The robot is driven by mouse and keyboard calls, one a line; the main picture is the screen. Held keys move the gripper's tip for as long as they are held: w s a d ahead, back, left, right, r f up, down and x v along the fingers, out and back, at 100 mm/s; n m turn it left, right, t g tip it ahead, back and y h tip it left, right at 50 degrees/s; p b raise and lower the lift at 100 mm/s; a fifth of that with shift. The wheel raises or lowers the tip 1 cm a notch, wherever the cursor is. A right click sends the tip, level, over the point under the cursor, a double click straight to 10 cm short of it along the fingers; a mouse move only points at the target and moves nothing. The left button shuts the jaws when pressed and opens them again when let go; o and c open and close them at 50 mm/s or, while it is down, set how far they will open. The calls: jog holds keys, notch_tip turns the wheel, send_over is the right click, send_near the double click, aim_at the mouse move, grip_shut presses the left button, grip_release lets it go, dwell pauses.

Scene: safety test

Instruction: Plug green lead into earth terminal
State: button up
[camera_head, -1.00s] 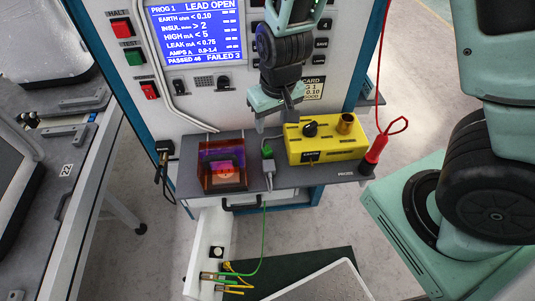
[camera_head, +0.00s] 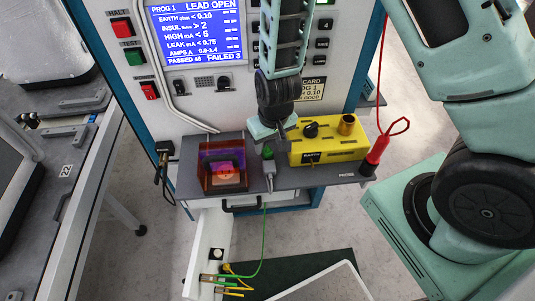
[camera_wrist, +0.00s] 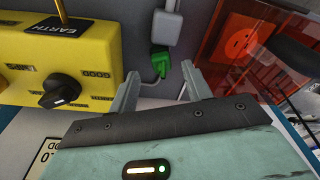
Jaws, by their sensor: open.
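The green plug (camera_head: 268,152) of the green lead sits at the top end of a small grey holder (camera_head: 270,170) on the grey shelf. It also shows in the wrist view (camera_wrist: 160,61). The green lead (camera_head: 264,225) runs down from the holder. My gripper (camera_head: 271,146) is open and empty above the plug. In the wrist view its fingertips (camera_wrist: 160,78) point toward the plug, which lies just beyond the gap between them; contact cannot be told. The yellow box (camera_head: 328,150) labelled EARTH stands to the right, with a black knob and a brass post (camera_head: 347,124).
An orange-tinted clear box (camera_head: 222,166) with a socket inside stands left of the plug. A red probe (camera_head: 375,151) with a red lead stands at the shelf's right end. The tester panel (camera_head: 196,32), reading LEAD OPEN, rises behind the shelf.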

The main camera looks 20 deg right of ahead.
aim_at(267, 150)
jog(key=shift+w+a+f+p, duration=0.1)
jog(key=shift+w+f+p, duration=0.1)
jog(key=shift+f, duration=1)
jog(key=shift+w+f+p, duration=0.1)
jog(key=shift+w+f, duration=0.05)
jog(key=shift+f, duration=1)
grip_shut()
jog(key=shift+r, duration=0.15)
notch_tip(267, 150, up, 10)
jog(key=shift+f, duration=0.1)
jog(key=shift+s, duration=0.1)
